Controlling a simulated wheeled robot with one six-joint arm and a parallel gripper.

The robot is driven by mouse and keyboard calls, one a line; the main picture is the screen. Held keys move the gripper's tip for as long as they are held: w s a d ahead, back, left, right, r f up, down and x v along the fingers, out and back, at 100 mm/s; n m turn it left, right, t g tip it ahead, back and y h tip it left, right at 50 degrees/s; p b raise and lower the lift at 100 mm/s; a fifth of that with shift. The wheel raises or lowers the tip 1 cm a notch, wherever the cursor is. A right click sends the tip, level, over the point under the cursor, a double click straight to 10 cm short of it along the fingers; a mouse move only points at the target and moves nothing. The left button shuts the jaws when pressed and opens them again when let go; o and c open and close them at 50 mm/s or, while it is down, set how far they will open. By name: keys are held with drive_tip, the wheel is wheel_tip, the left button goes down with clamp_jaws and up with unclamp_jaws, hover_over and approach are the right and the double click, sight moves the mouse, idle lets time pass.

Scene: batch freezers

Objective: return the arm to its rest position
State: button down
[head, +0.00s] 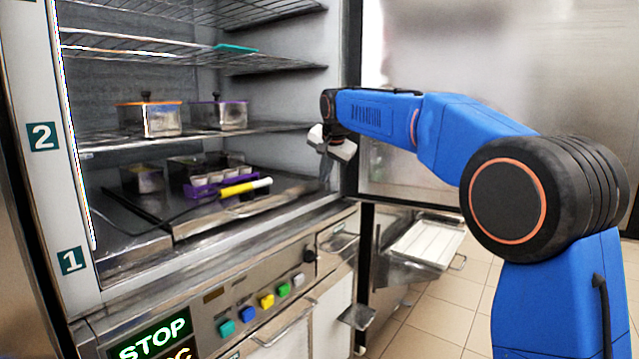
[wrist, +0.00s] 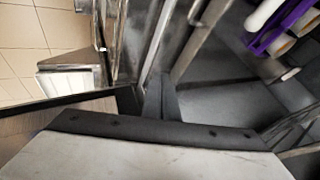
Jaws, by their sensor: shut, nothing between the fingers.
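My blue arm (head: 470,130) reaches left from the right side of the head view toward the opening of the batch freezer. My gripper (head: 325,170) hangs below the arm's end, pointing down, just at the right front edge of the freezer opening. In the wrist view its dark fingers (wrist: 160,98) are together with nothing held between them. It is apart from the purple rack, which lies farther left inside the freezer.
The freezer holds wire shelves (head: 140,45), lidded metal tins (head: 160,118) and a purple rack (head: 205,187) with white cups. A yellow-and-white marker-like item (head: 246,187) lies by the rack. The open door (head: 450,60) stands behind my arm. A white tray (head: 428,242) sits lower right.

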drive_tip(key=s+d+r+n, duration=0.1)
drive_tip(key=s+d+r, duration=0.1)
drive_tip(key=s+d, duration=0.95)
drive_tip(key=s+d+f+n+g+h, duration=0.1)
drive_tip(key=s+d+f, duration=0.2)
drive_tip(key=s, duration=0.5)
drive_tip(key=s+d+f+n, duration=0.1)
drive_tip(key=s+d+f, duration=0.3)
drive_tip(key=s, duration=0.4)
drive_tip(key=s+d+f+n, duration=0.1)
drive_tip(key=s+d+f, duration=0.2)
drive_tip(key=s+f, duration=0.7)
drive_tip(key=s+d+f+n+g, duration=0.1)
drive_tip(key=s+d+f, duration=0.3)
drive_tip(key=s+f, duration=0.7)
drive_tip(key=s+n, duration=0.1)
drive_tip(key=s, duration=0.5)
drive_tip(key=shift+s+d+f+h, duration=0.2)
drive_tip(key=shift+d+f+h, duration=0.05)
drive_tip(key=shift+h, duration=0.05)
